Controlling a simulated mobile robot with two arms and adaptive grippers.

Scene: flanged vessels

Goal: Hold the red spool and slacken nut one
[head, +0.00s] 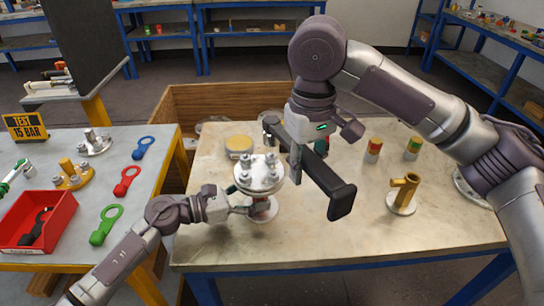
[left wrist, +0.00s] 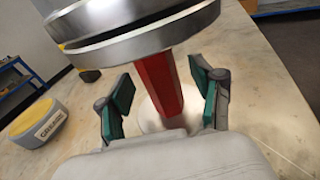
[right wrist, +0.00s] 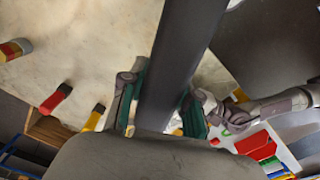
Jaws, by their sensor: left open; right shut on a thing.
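The red spool (left wrist: 160,85) stands upright under a round metal flange (head: 260,175) on the table; in the head view it is partly hidden (head: 264,208). Several bolts with nuts stand on the flange top; I cannot tell which is nut one. My left gripper (left wrist: 165,100) is open, with one finger on each side of the spool and gaps showing. In the head view it comes in from the left (head: 250,207). My right gripper (head: 308,150) is shut on a long dark wrench-like tool (head: 328,184), held above the table beside the flange. The tool also fills the right wrist view (right wrist: 178,55).
A yellow-topped round container (head: 239,146) stands behind the flange. A brass fitting (head: 404,190) and two banded cylinders (head: 373,150) stand to the right. A side table at left holds a red bin (head: 62,215) and coloured ring-ended tools (head: 126,181). The table's front is clear.

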